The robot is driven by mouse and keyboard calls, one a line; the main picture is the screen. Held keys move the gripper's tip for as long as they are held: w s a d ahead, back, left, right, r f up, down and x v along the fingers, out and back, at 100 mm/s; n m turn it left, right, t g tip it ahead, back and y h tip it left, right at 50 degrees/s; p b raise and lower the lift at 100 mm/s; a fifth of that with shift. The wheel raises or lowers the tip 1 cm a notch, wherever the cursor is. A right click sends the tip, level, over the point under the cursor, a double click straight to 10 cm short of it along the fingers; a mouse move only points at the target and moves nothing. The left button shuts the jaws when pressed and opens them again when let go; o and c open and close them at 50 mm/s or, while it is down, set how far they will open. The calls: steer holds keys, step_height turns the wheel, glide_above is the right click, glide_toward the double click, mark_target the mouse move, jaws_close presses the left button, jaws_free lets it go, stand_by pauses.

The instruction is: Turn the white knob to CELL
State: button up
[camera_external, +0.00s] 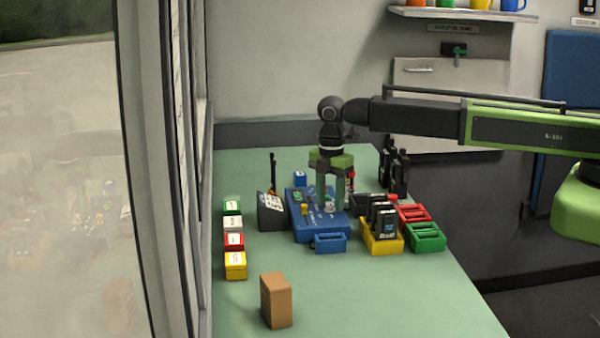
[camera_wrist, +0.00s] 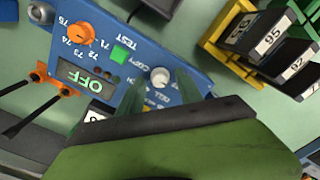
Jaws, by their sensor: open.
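The white knob (camera_wrist: 160,77) sits on the sloped blue panel (camera_wrist: 203,68). Small lettering is beside it; one word looks like COPY, and the rest is partly hidden by my fingers. My gripper (camera_wrist: 158,82) is open, with one finger on each side of the knob; I cannot tell whether they touch it. In the external view my gripper (camera_external: 334,203) points straight down over the right part of the blue panel (camera_external: 303,228). The panel also has an orange knob (camera_wrist: 80,34) marked with numbers, a green TEST button (camera_wrist: 119,53) and a display (camera_wrist: 85,77) reading OFF.
A yellow rack (camera_external: 382,243) with black radios stands just right of the panel, with red (camera_external: 411,215) and green (camera_external: 427,237) trays beyond. Labelled blocks (camera_external: 235,265) line the left edge. A brown block (camera_external: 276,300) stands in front. The front right table is clear.

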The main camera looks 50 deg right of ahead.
jaws_close()
steer(key=shift+m, duration=0.3)
steer(key=m, duration=0.5)
steer(key=shift+m, duration=0.3)
steer(key=m, duration=0.5)
steer(key=shift+m, duration=0.4)
stand_by(0.4)
jaws_free()
